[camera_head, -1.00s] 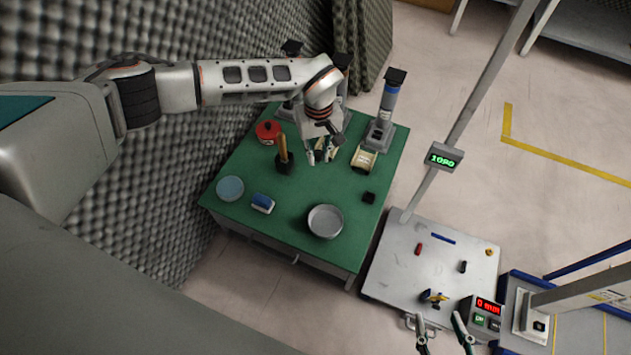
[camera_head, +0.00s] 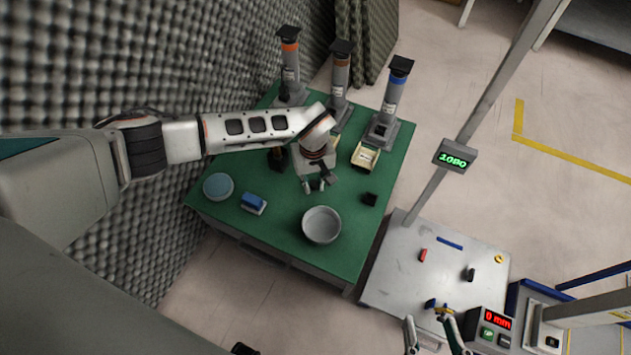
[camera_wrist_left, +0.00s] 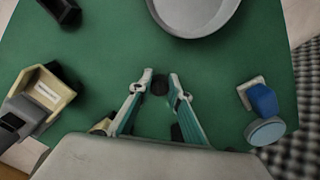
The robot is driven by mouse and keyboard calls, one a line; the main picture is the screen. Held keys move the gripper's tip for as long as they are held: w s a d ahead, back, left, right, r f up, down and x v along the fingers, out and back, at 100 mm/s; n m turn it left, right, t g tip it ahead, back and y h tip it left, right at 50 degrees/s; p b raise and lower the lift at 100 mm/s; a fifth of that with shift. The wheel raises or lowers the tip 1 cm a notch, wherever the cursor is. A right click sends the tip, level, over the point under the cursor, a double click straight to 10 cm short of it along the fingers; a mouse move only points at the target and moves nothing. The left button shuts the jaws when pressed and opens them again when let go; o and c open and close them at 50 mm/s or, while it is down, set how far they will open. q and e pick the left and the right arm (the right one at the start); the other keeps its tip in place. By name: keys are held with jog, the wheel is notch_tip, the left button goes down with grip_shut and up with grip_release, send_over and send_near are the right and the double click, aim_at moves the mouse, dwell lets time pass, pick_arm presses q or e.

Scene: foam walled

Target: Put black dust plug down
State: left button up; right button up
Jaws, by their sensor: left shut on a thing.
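My left gripper (camera_head: 315,186) hangs over the green table (camera_head: 285,235), just behind the grey bowl (camera_head: 321,238). The bowl (camera_wrist_left: 195,20) lies beyond the fingertips there, and bare green table is below the plug. The plug's height above the table is hard to tell. My right gripper (camera_head: 427,319) is at the bottom edge of the head view, its fingers apart, near the grey cart top.
A black block (camera_head: 370,199) and a cream bin (camera_head: 363,160) are on the table's right. A blue block (camera_head: 252,203) and blue disc (camera_head: 218,187) are left. Three tall grey stands, one blue-banded (camera_head: 394,95), line the back. Front right, the cart (camera_head: 410,265) holds small parts.

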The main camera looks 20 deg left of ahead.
pick_arm(q)
jog(key=shift+w+r, duration=0.1)
jog(key=shift+r, duration=0.15)
jog(key=shift+f, duration=0.25)
jog(key=o, duration=0.8)
jog(key=shift+o, duration=0.2)
pick_arm(e)
jog(key=shift+w+r, duration=0.15)
pick_arm(q)
jog(key=shift+r, duration=0.1)
